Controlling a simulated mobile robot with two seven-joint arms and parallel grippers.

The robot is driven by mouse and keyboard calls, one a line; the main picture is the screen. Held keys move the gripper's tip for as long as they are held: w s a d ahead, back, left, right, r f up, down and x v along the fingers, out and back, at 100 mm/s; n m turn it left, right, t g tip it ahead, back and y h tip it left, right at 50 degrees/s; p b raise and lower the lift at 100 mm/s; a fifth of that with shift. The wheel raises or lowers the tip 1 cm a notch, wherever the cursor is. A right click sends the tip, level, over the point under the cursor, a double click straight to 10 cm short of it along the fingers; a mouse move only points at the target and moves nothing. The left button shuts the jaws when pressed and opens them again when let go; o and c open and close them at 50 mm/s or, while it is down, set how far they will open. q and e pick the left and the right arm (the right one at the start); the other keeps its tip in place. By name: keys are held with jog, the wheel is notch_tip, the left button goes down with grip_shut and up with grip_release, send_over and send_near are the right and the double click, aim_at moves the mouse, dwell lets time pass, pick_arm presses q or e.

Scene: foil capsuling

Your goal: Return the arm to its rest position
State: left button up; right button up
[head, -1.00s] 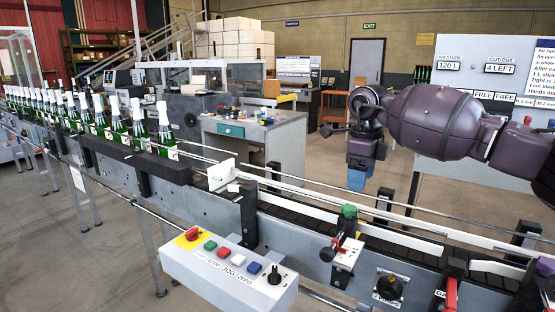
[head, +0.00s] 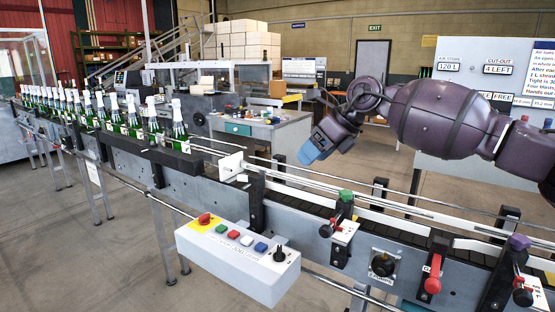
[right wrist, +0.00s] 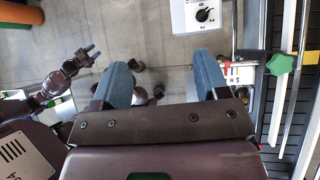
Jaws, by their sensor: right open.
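A second purple arm end with small blue tips, which looks like my left gripper (right wrist: 90,52), shows at the left of the right wrist view. It is too small to tell whether it is open. My left arm does not show in the head view.
Green bottles (head: 131,116) with white tops stand in a row on the conveyor at left. A white button box (head: 238,262) juts out in front. A red-handled lever (head: 433,275) and knobs line the front rail. A workbench (head: 262,135) stands behind.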

jog(key=s+a+r+m+t+y, duration=0.25)
jog(key=s+a+m+y, duration=0.25)
jog(key=a+m+y, duration=0.5)
jog(key=s+d+f+m+t+h, duration=0.1)
jog(key=d+f+m+t+h, duration=0.4)
jog(key=f+m, duration=0.5)
jog(key=s+d+f+m+t+h, duration=0.1)
jog(key=d+f+m+t+h, duration=0.1)
jog(key=d+f+m+t, duration=0.85)
jog(key=s+d+f+m+g+h, duration=0.2)
jog(key=s+d+f+m+h, duration=0.1)
jog(key=s+f+m, duration=0.4)
jog(key=s+d+f+m+g+h, duration=0.3)
jog(key=s+f+m+h, duration=0.1)
jog(key=f, duration=0.4)
jog(key=s+d+f+m+g+h, duration=0.1)
jog(key=s+d+f, duration=0.3)
jog(key=s+f, duration=0.4)
jog(key=s+d+f+m+g+h, duration=0.2)
jog(key=s+f, duration=0.6)
jog(key=s, duration=0.6)
jog(key=shift+d+m+g, duration=0.6)
jog(key=shift+d+m, duration=0.05)
jog(key=shift+d, duration=0.3)
